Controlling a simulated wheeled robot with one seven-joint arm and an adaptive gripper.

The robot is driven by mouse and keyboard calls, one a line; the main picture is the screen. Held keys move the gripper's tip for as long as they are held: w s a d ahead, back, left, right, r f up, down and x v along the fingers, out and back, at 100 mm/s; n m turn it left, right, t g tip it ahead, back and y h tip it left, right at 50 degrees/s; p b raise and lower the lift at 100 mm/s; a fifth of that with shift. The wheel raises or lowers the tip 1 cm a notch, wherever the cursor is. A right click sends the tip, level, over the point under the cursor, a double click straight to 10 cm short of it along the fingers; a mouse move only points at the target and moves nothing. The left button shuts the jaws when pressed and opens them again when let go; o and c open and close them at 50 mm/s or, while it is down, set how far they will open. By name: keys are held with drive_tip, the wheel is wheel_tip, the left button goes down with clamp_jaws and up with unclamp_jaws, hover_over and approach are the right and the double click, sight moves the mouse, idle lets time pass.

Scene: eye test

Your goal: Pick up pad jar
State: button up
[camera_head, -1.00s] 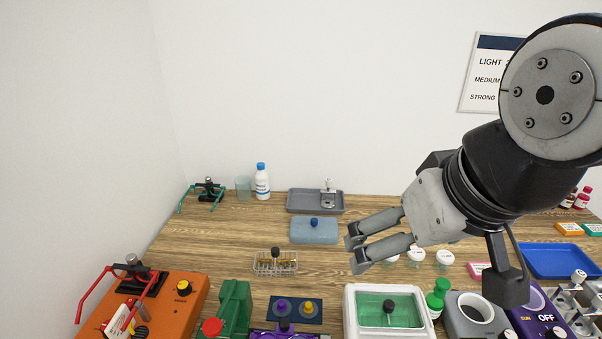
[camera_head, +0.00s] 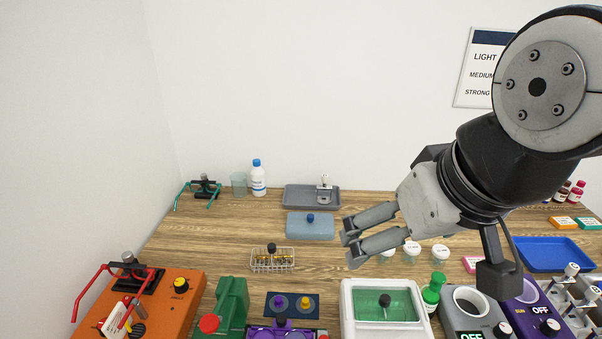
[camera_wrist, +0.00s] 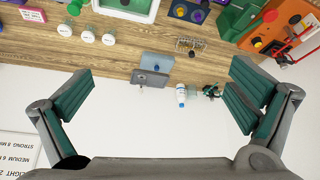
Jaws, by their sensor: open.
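Three small white-lidded jars stand in a row on the wooden table; I see the left jar (camera_head: 387,257), the middle jar (camera_head: 411,248) and the right jar (camera_head: 440,253). They also show at the upper left of the wrist view, as one jar (camera_wrist: 65,30), another jar (camera_wrist: 88,36) and a third jar (camera_wrist: 108,40). Their lid print is too small to read, so I cannot tell which is the pad jar. My gripper (camera_head: 349,240) is open and empty, in the air. In the head view its fingers overlap the area left of the jars; the wrist view shows the fingers (camera_wrist: 160,75) wide apart.
A wire rack (camera_head: 273,262), a green-windowed white box (camera_head: 352,300), a green bottle (camera_head: 432,293) and a blue tray (camera_head: 550,255) surround the jars. Bare wood lies between rack and jars.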

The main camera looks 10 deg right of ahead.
drive_tip(key=shift+c, duration=0.2)
drive_tip(key=shift+w, duration=0.1)
drive_tip(key=c, duration=0.5)
drive_tip(key=w+d+n, duration=0.1)
drive_tip(key=w, duration=0.1)
drive_tip(key=w+f+n+b, duration=0.1)
drive_tip(key=w+n, duration=0.1)
drive_tip(key=w, duration=0.1)
drive_tip(key=w+d+f+n+g, duration=0.1)
drive_tip(key=w, duration=0.2)
drive_tip(key=shift+d, duration=0.35)
drive_tip(key=c, duration=0.3)
drive_tip(key=n+g+h+b, duration=0.1)
drive_tip(key=n+g+b, duration=0.3)
drive_tip(key=n, duration=1.1)
hover_over(385, 254)
drive_tip(key=w, duration=0.2)
wheel_tip(385, 254, down, 21)
drive_tip(key=shift+c, duration=0.2)
drive_tip(key=f, duration=0.2)
drive_tip(key=d+f, duration=0.1)
drive_tip(key=f, duration=0.5)
drive_tip(key=shift+s+d+f, duration=0.15)
drive_tip(key=shift+f, duration=0.05)
drive_tip(key=shift+d+f+p, duration=0.1)
drive_tip(key=shift+f+p, duration=0.5)
drive_tip(key=shift+f, duration=2)
